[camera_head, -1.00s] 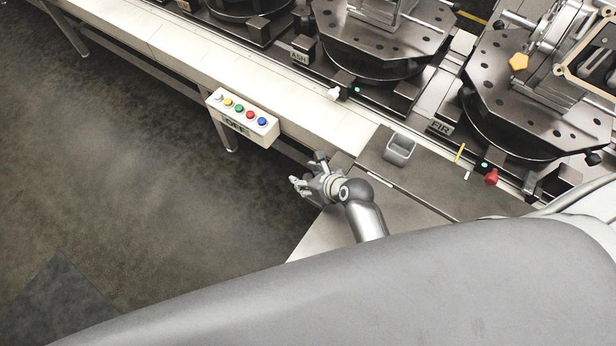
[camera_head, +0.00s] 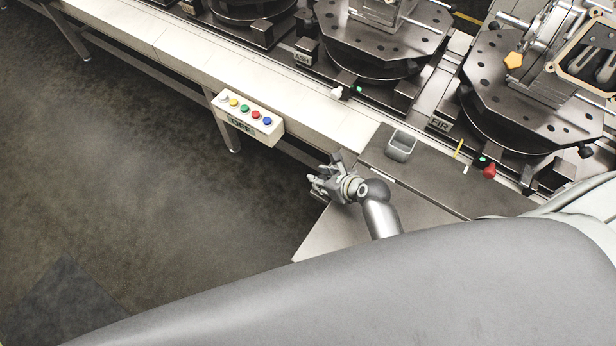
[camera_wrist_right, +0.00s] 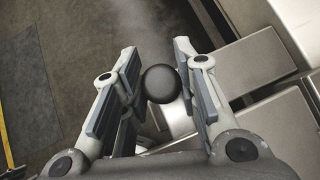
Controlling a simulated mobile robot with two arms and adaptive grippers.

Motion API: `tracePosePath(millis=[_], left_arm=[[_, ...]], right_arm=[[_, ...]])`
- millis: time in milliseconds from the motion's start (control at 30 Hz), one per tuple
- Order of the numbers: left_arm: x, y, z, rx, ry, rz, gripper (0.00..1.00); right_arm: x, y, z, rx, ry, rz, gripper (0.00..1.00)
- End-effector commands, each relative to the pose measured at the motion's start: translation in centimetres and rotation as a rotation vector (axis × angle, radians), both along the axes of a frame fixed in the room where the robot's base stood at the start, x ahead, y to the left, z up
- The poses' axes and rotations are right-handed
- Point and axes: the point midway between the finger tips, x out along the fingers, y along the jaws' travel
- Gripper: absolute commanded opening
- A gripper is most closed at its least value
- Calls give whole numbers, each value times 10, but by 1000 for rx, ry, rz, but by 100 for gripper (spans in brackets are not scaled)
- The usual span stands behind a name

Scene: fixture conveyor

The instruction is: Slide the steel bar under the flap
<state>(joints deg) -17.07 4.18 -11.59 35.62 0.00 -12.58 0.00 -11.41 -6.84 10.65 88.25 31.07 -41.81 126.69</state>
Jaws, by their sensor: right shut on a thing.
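My right gripper (camera_head: 322,178) is over the near edge of the grey worktop, left of my arm's wrist, with its fingers pointing left. In the right wrist view its two padded fingers (camera_wrist_right: 162,75) stand on either side of a black ball (camera_wrist_right: 160,84) with a bright metal rod or cylinder (camera_wrist_right: 178,120) behind it. I cannot tell whether this piece is the steel bar. I cannot make out the flap. A fixture (camera_head: 545,85) with a beige frame (camera_head: 565,72) stands at the upper right, partly cut off. My left gripper is not in view.
A white conveyor rail (camera_head: 180,65) carries round fixtures along the top. A button box (camera_head: 248,118) marked OFF hangs on its near side. Open floor lies at the left.

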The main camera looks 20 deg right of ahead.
Motion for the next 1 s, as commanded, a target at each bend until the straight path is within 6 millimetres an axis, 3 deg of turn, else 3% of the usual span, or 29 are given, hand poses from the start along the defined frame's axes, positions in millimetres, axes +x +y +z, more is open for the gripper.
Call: tracePosePath(millis=[33, 233, 533, 567, 700, 1000], left_arm=[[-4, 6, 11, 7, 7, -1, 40], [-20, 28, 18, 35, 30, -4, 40], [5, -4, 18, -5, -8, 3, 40], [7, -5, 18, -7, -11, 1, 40], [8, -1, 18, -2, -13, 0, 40], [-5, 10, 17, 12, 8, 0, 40]], right_arm=[[-6, -9, 3, -2, 7, -1, 0], [-20, -15, 1, 5, 3, 4, 0], [-22, -18, -1, 0, 5, 4, 0], [-22, -18, -1, 0, 5, 4, 31], [-21, -18, -1, 0, 3, 3, 49], [-20, -17, 0, 1, 1, 3, 51]])
